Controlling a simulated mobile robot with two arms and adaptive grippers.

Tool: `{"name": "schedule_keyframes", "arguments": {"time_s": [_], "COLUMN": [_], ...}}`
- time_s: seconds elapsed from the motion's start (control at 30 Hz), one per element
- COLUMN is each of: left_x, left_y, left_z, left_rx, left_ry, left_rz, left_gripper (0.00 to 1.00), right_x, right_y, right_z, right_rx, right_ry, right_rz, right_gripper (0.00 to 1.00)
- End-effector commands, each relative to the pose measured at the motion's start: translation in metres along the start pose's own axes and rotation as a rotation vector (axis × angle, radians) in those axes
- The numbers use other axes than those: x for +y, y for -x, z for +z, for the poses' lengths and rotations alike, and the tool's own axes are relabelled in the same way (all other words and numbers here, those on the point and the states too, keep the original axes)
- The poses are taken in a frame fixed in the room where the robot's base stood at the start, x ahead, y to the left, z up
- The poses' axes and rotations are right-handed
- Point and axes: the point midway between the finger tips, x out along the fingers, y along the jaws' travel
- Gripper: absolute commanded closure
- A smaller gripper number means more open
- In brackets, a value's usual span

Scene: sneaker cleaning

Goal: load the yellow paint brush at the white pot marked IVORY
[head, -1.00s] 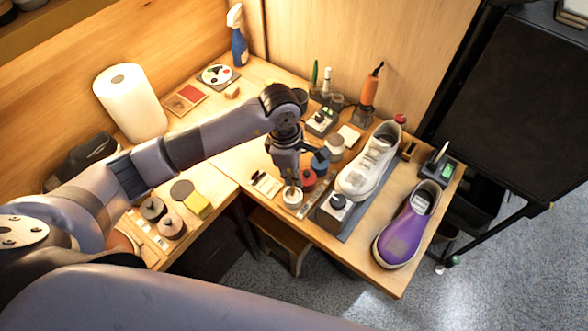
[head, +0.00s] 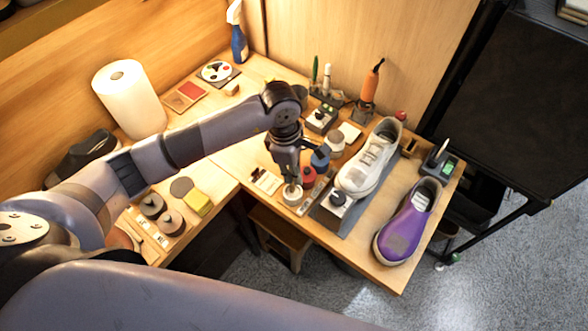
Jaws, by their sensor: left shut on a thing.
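The white pot (head: 292,197) stands at the front edge of the table, at the near end of a row of paint pots. Its IVORY marking is too small to read. My left gripper (head: 291,178) points down right over this pot. It is shut on a thin thing, which I take for the yellow paint brush; it is mostly hidden by the fingers and its colour is not clear. Its lower end is at the pot's mouth; I cannot tell whether it touches the paint. My right gripper is not in view.
A red pot (head: 308,174) and a blue pot (head: 320,159) stand close behind the white one. A white sneaker (head: 367,160) and a purple shoe (head: 407,230) are to the right. A label card (head: 265,181) lies just left of the pot.

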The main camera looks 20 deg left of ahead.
Motion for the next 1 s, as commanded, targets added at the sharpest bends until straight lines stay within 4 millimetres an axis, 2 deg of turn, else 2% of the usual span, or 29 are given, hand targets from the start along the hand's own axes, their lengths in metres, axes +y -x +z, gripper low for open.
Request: {"name": "schedule_keyframes", "arguments": {"time_s": [1.0], "left_x": [0.0], "left_y": [-0.0068], "left_z": [-0.0009], "left_rx": [0.0], "left_ry": [0.0], "left_rz": [0.0], "left_gripper": [1.0], "right_x": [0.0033], "right_y": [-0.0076], "right_z": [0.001], "right_rx": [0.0], "right_ry": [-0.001], "right_rz": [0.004], "right_gripper": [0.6]}}
